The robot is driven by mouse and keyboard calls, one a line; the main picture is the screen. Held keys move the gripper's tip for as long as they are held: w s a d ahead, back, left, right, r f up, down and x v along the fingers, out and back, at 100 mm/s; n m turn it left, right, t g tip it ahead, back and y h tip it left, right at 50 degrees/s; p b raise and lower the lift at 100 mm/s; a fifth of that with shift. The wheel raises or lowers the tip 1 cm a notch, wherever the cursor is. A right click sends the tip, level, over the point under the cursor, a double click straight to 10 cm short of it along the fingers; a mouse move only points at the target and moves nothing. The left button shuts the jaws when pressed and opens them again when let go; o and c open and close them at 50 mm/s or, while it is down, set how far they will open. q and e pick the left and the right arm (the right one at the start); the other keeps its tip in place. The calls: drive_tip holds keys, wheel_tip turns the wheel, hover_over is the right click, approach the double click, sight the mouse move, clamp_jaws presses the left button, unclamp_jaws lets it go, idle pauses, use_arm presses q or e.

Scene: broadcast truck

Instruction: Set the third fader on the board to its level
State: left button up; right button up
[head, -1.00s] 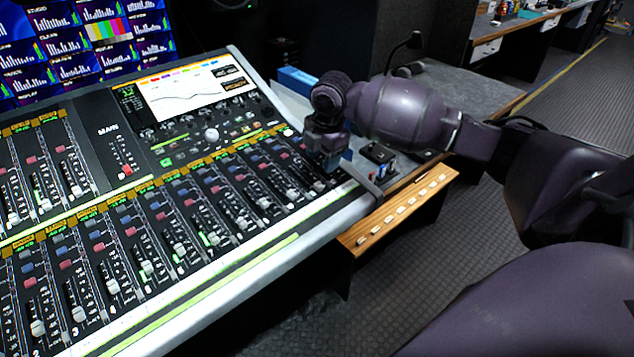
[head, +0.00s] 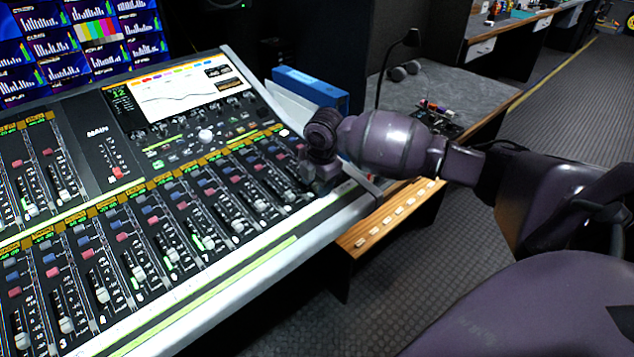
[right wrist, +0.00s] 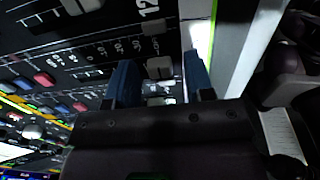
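The board (head: 215,275) is a large sloping mixing console at the left of the head view, with rows of channel faders. The third fader (head: 66,325), with a pale cap above the number 3, is at the lower left. My right gripper (head: 322,185) is far from it, over the right end of the board. In the right wrist view its two blue fingers (right wrist: 160,85) are apart, close over a fader strip by the number 12. A pale fader cap (right wrist: 160,68) shows between or just beyond them; contact cannot be told. My left gripper is out of view.
A screen (head: 185,92) and knobs sit at the back of the board. A blue binder (head: 310,88) stands behind my right arm. A wooden ledge (head: 390,220) and a grey desk with a lamp (head: 412,38) lie to the right. The floor beyond is clear.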

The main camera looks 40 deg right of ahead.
sight(288, 165)
clamp_jaws()
drive_tip(key=w, duration=0.4)
drive_tip(key=shift+w+a+r, duration=0.15)
drive_tip(key=shift+a+r, duration=0.05)
drive_tip(key=shift+r, duration=0.05)
drive_tip(key=shift+w+r, duration=0.15)
drive_tip(key=shift+w, duration=0.4)
drive_tip(key=shift+o, duration=0.6)
unclamp_jaws()
